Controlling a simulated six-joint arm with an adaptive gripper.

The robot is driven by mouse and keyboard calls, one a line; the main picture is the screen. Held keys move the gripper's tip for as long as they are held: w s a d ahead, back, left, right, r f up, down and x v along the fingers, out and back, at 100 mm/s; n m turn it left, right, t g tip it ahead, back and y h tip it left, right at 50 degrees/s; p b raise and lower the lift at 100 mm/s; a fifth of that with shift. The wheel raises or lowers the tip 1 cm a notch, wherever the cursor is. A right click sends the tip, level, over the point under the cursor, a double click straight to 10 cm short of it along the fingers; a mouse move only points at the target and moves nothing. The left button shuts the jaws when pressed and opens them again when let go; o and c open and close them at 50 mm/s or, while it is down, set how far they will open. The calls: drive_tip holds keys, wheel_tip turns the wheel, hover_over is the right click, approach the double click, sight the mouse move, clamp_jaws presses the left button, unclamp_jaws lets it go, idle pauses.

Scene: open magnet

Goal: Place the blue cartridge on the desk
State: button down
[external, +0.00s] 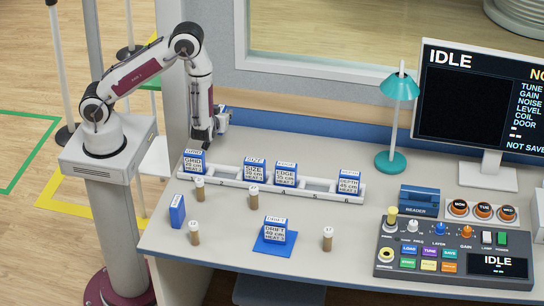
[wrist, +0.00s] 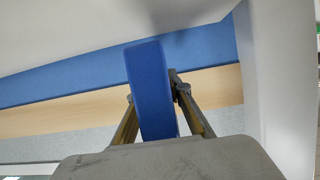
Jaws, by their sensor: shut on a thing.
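My gripper (external: 217,127) is over the back left of the desk (external: 340,262), beside the left end of the rack and close to the blue back panel. In the wrist view my gripper (wrist: 158,110) has its two fingers on either side of a plain blue cartridge (wrist: 150,88) and is shut on it. In the external view the held cartridge is only partly visible, and no label can be read. Another blue block (external: 177,211) stands on the desk at the left edge. A cartridge labelled DRIFT (external: 275,231) stands on a blue mat (external: 269,249) near the front.
A white rack (external: 318,192) holds the GRID, SIZE, EDGE and DEPTH cartridges. Several small vials (external: 253,197) stand around it. A teal lamp (external: 391,160), a monitor, a reader (external: 419,201) and a control console (external: 455,256) fill the right. The front left desk has clear patches.

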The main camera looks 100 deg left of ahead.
drive_tip(key=shift+f, duration=2.05)
drive_tip(key=shift+f, duration=0.1)
drive_tip(key=c, duration=1.8)
unclamp_jaws()
drive_tip(key=shift+c, duration=0.2)
drive_tip(key=shift+v, duration=1.35)
drive_tip(key=shift+d+r, duration=0.2)
drive_tip(key=shift+r, duration=3.4)
